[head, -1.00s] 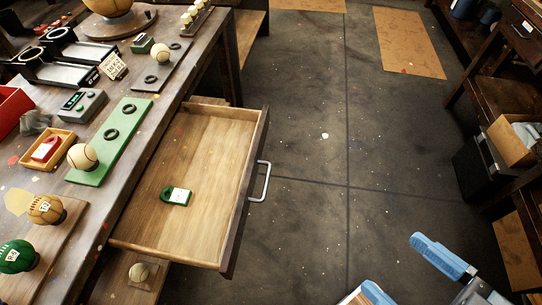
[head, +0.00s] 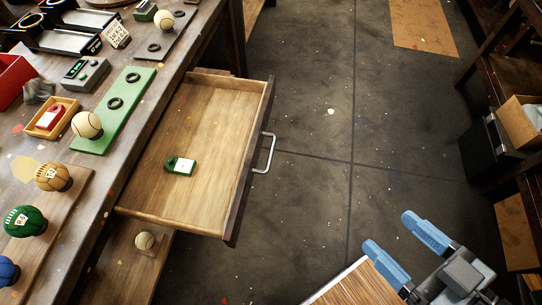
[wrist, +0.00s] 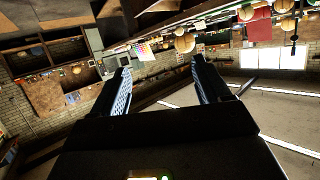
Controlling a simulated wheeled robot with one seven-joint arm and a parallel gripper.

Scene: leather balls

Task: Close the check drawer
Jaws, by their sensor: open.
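The drawer (head: 205,145) is pulled out from the workbench on the left in the head view. Its metal handle (head: 267,153) is on the dark front panel, facing right. A green tag with a white label (head: 179,166) lies inside the drawer. My gripper (head: 407,248) is at the lower right, open and empty, with blue fingers apart. It is well to the right of the handle and touches nothing. In the wrist view my gripper (wrist: 160,82) also shows open, pointing at the room's far shelves and wall; the drawer is not seen there.
The workbench (head: 115,175) holds several balls, a green board (head: 128,95), an orange tray (head: 69,108) and a scale (head: 85,75). Open floor (head: 315,190) lies right of the drawer. A wooden surface (head: 355,287) is beside my gripper.

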